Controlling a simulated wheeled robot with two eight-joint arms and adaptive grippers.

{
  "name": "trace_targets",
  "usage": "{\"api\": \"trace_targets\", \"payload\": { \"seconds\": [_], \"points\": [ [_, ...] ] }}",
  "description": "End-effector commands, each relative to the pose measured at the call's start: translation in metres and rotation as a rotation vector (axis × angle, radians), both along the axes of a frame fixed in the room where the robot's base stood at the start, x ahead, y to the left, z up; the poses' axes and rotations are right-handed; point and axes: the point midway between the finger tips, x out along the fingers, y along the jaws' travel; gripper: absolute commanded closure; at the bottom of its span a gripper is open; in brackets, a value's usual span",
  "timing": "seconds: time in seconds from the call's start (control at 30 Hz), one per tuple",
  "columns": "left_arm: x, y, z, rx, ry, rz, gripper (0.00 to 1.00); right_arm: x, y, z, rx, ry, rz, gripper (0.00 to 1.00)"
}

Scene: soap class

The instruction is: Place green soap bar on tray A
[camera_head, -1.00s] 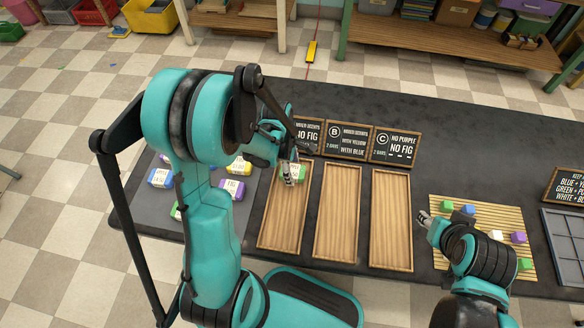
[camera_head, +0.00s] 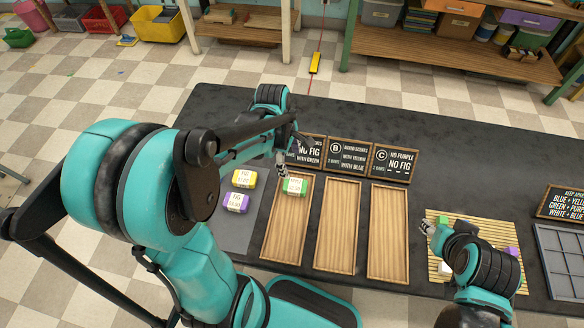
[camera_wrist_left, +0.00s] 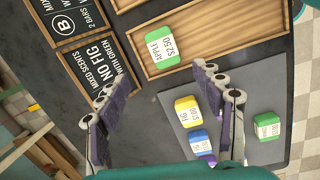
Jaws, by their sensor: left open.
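The green soap bar (camera_head: 293,187) with a white label lies on the far end of tray A (camera_head: 286,235), the leftmost wooden tray. In the left wrist view the bar (camera_wrist_left: 162,52) reads "APPLE $2.50" and lies inside the tray's rim (camera_wrist_left: 190,14). My left gripper (camera_head: 283,168) is just beyond and left of the bar, apart from it. In the left wrist view my left gripper (camera_wrist_left: 157,88) has its fingers spread wide with nothing between them. My right gripper (camera_head: 428,228) is at the bamboo mat; its jaw state is unclear.
Two more wooden trays (camera_head: 337,228) stand to the right, with signs (camera_head: 350,157) behind. A grey mat (camera_wrist_left: 215,108) holds yellow (camera_wrist_left: 187,110), blue (camera_wrist_left: 200,142) and another green bar (camera_wrist_left: 267,125). The bamboo mat (camera_head: 433,270) with small blocks is at right.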

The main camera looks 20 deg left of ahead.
Motion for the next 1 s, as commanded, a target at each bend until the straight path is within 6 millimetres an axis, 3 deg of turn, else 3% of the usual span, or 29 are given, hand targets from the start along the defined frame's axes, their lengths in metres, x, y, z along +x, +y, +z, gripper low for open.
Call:
{"api": "trace_targets", "payload": {
  "seconds": [0.2,0.5,0.7,1.0],
  "points": [
    [-0.033,-0.023,0.05,0.173,-0.228,-0.559,0.33,0.0,0.0,0.0,0.0,0.0,0.0,0.6],
    [-0.075,-0.045,0.085,0.52,-0.453,-1.293,0.33,0.0,0.0,0.0,0.0,0.0,0.0,0.6],
    [-0.086,-0.049,0.09,0.652,-0.495,-1.509,0.33,0.0,0.0,0.0,0.0,0.0,0.0,0.6],
    [-0.086,-0.05,0.09,0.669,-0.498,-1.534,0.33,0.0,0.0,0.0,0.0,0.0,0.0,0.6]
  ]
}}
